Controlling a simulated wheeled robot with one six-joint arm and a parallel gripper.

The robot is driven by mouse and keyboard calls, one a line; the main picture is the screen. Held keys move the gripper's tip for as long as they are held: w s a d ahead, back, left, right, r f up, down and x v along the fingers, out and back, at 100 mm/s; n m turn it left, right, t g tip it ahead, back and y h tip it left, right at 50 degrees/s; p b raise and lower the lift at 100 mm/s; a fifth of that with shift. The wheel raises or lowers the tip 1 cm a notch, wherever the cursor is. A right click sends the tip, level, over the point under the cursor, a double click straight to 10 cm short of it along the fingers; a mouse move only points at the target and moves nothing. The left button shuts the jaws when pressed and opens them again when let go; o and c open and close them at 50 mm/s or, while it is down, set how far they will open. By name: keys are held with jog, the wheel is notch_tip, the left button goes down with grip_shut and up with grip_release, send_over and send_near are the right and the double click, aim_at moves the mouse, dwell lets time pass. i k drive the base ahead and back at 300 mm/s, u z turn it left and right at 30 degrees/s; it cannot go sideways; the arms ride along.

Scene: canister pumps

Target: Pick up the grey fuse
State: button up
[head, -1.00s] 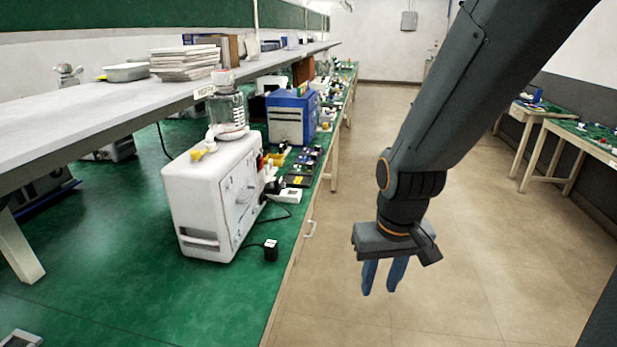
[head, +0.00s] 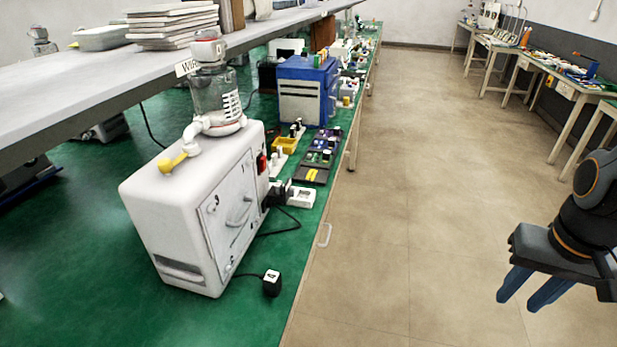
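I cannot make out a grey fuse for certain in the head view; the small parts on the green bench are too small to tell apart. My gripper (head: 519,301) hangs at the right edge, over the floor and clear of the bench. Its two blue fingers point down with a gap between them, open and empty. A white canister machine (head: 175,215) stands on the bench, with a glass jar (head: 213,92) and a yellow-handled valve (head: 173,162) on top.
A blue and white machine (head: 303,92) stands further back. Between them are a yellow tray (head: 285,145), dark part boards (head: 318,158) and a white block (head: 301,197). A shelf (head: 75,88) overhangs the bench. The tan floor (head: 430,180) is clear; tables (head: 570,88) line the right wall.

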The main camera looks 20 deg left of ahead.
aim_at(279, 187)
jog(key=u, duration=0.05)
jog(key=i, duration=0.55)
jog(key=u, duration=0.85)
jog(key=i, duration=0.55)
jog(key=u, duration=0.65)
